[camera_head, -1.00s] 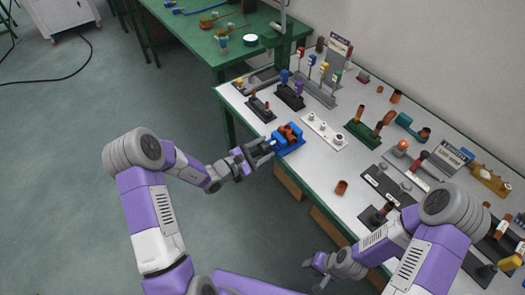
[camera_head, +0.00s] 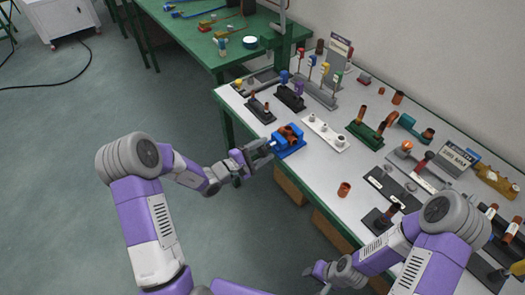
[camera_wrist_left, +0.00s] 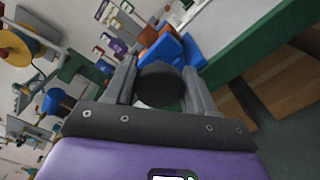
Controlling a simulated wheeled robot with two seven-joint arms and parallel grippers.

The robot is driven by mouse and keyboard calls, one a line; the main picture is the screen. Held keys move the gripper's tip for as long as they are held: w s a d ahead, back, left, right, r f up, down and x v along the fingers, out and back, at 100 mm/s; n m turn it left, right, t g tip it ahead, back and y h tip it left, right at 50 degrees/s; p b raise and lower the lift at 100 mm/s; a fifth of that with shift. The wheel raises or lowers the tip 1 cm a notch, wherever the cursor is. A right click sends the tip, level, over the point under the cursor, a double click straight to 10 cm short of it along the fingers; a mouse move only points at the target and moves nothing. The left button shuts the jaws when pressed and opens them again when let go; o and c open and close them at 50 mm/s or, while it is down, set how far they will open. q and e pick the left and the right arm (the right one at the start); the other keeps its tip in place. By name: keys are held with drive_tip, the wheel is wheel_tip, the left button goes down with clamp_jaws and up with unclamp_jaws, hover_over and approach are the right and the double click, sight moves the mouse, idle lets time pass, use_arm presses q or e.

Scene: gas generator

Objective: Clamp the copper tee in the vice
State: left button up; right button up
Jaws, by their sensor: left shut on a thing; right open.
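The blue vice (camera_head: 289,147) stands at the near edge of the white-topped bench. The copper tee (camera_head: 288,132) sits in the top of the vice, between its jaws; how tightly it is held cannot be seen. In the left wrist view the vice (camera_wrist_left: 172,53) and a bit of copper (camera_wrist_left: 148,36) show beyond the fingers. My left gripper (camera_head: 265,148) is at the vice's front, shut on a dark round knob (camera_wrist_left: 160,85), which appears to be the vice's handle end. My right gripper (camera_head: 320,270) is open and empty, low beside the bench's near side.
A copper sleeve (camera_head: 344,189) stands near the bench edge. A white rack (camera_head: 325,132) is right of the vice, and dark stands (camera_head: 261,110) are behind it. A green table (camera_head: 190,35) lies beyond.

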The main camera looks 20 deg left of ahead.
use_arm(q)
drive_tip(key=o, duration=1)
drive_tip(key=shift+c, duration=0.2)
drive_tip(key=p+v, duration=0.1)
drive_tip(key=v, duration=0.6)
drive_tip(key=shift+s+a, duration=0.2)
drive_tip(key=shift+s, duration=0.1)
